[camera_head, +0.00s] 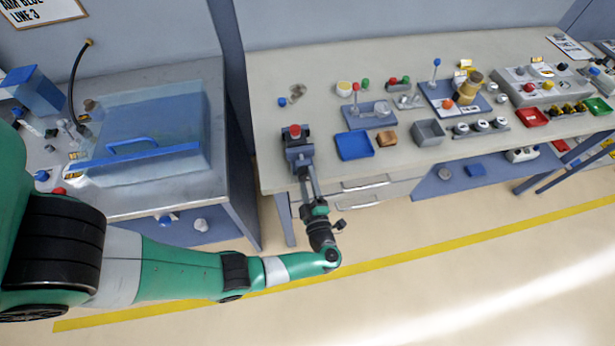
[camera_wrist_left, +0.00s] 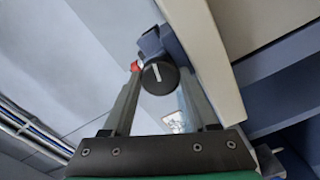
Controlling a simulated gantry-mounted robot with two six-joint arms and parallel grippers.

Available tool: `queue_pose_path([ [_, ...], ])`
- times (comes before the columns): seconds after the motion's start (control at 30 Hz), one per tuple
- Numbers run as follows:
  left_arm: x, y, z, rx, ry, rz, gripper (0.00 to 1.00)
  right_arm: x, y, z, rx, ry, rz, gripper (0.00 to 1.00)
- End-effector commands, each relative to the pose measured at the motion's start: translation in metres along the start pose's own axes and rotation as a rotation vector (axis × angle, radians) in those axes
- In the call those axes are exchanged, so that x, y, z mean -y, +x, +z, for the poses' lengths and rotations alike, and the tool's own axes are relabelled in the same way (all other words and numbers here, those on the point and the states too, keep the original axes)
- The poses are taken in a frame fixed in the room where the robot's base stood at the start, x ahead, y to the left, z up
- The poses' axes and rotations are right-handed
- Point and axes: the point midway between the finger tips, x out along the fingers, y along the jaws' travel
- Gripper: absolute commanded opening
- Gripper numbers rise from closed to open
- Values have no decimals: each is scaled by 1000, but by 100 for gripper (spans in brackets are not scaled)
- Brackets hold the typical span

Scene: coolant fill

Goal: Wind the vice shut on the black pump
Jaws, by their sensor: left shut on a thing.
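The blue-grey vice (camera_head: 299,154) stands at the front left edge of the beige bench. A red-topped part (camera_head: 295,131) sits at the vice; I cannot clearly make out the black pump's body. My left gripper (camera_head: 304,176) reaches up to the vice's front from below. In the left wrist view, its fingers (camera_wrist_left: 160,84) are shut on a round black knob (camera_wrist_left: 158,77) with a white mark, at the vice's near end. The vice body (camera_wrist_left: 153,43) shows behind the knob, with a bit of red beside it. My right gripper is not in view.
A blue tray (camera_head: 354,146), a grey box (camera_head: 428,133) and several fixtures stand on the bench to the right. A clear-walled tank (camera_head: 140,130) with a blue handle is to the left. Drawers (camera_head: 372,190) lie below the bench edge, right of my forearm.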

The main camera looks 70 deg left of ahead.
Motion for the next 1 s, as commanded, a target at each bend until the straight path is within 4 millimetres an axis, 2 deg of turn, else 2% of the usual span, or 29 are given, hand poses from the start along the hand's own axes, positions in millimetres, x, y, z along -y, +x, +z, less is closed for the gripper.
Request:
queue_pose_path([
  [0.4, -1, 0, 0, -1, 213, 1, 3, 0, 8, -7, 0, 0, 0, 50],
  [0.97, 0, 0, 0, -1, 245, 1, 3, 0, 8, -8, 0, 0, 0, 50],
  [1.0, 0, 0, 0, -1, 245, 1, 64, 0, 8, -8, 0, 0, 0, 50],
])
